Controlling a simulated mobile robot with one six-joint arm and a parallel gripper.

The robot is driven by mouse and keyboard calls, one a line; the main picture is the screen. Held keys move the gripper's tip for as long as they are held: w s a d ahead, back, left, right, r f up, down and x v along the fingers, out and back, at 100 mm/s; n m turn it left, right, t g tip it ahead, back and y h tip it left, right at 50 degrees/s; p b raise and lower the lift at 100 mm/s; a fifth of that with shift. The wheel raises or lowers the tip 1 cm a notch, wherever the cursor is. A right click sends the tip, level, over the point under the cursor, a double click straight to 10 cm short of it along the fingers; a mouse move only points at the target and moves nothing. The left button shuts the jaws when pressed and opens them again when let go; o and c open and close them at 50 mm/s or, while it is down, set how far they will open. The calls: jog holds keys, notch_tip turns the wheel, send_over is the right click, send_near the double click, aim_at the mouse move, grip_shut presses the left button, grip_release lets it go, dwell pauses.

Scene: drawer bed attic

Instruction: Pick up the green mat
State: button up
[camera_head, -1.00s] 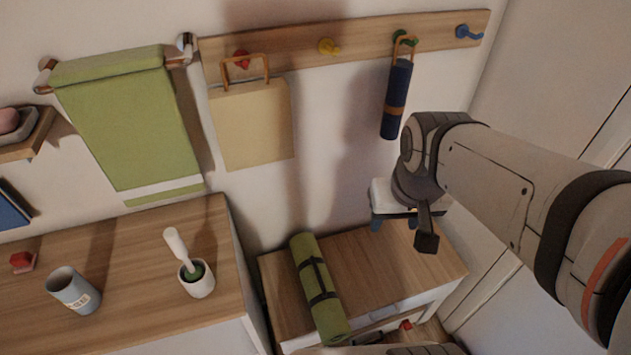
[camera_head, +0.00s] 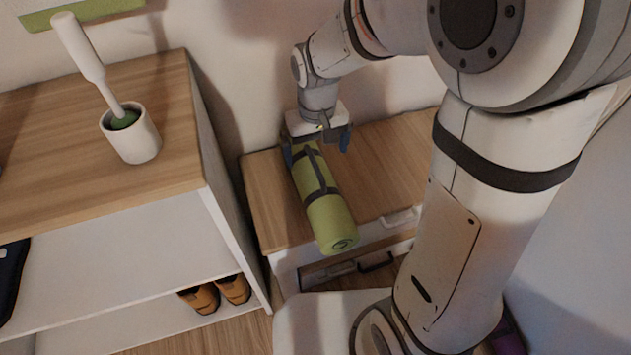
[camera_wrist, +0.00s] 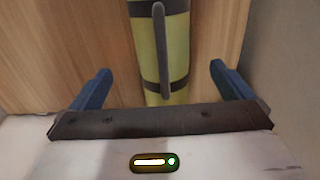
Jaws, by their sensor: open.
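The green mat (camera_head: 328,213) is rolled up, with dark straps and a dark carrying strip along its top. It lies on the wooden top of a low drawer cabinet, its near end at the front edge. My gripper (camera_head: 318,148) is open above the far end of the roll, with one blue finger on each side of it. In the wrist view the mat (camera_wrist: 175,50) runs upward between the open fingers, with clear gaps on both sides. My gripper (camera_wrist: 160,90) hides the mat's far end. I cannot tell how high the fingers are above the cabinet top.
The low cabinet (camera_head: 385,165) has bare wood right of the mat and a partly open drawer (camera_head: 375,262) in front. A taller cabinet (camera_head: 80,150) stands at left with a white cup (camera_head: 133,138) holding a brush. Brown shoes (camera_head: 218,293) sit on its lower shelf.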

aim_at(314, 173)
jog(key=shift+w+a+f+b, duration=0.1)
jog(key=shift+a+f+b, duration=0.1)
jog(key=shift+f, duration=0.35)
jog(key=shift+a+f+b, duration=0.1)
jog(key=shift+f+b, duration=0.05)
jog(key=shift+f, duration=0.35)
notch_tip(314, 173, down, 7)
jog(key=b, duration=0.3)
jog(key=shift+b, duration=0.4)
jog(key=shift+r, duration=0.15)
jog(key=shift+w, duration=0.1)
jog(key=c, duration=1.1)
jog(key=shift+c, duration=0.2)
